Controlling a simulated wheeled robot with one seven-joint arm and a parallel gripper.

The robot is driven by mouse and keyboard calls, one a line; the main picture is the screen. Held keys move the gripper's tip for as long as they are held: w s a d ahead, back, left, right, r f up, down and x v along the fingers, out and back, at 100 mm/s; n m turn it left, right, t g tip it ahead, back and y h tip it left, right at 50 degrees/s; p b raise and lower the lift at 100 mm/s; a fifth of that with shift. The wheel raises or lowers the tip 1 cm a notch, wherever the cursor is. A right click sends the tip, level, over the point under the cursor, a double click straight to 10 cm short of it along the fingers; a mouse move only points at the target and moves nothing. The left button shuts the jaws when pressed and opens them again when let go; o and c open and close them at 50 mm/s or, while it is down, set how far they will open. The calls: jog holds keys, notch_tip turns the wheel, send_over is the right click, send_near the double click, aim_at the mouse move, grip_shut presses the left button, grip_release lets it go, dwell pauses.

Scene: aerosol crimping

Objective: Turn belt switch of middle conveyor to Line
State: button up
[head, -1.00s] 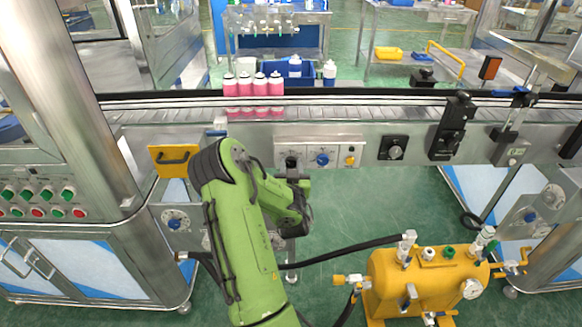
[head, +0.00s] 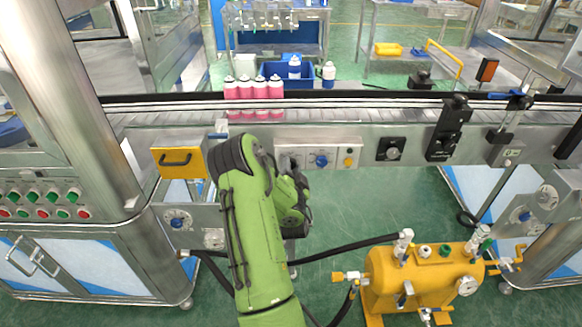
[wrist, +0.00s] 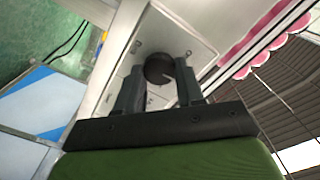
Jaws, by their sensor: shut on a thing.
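The middle conveyor's grey switch panel (head: 335,147) is on the front of the belt, with a blue knob (head: 321,161) and a yellow button (head: 348,162). In the wrist view my gripper (wrist: 160,88) is shut on a round black belt switch (wrist: 159,69) on the panel plate (wrist: 190,38). The switch has a slot across its face and sits between the two fingers. Its labels cannot be read.
Pink bottles (head: 254,92) with white caps stand on the conveyor belt above the panel. A yellow tank (head: 425,275) with a hose stands on the floor to the right.

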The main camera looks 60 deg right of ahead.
jog(key=shift+m, duration=0.5)
jog(key=o, duration=1)
jog(key=shift+o, duration=0.2)
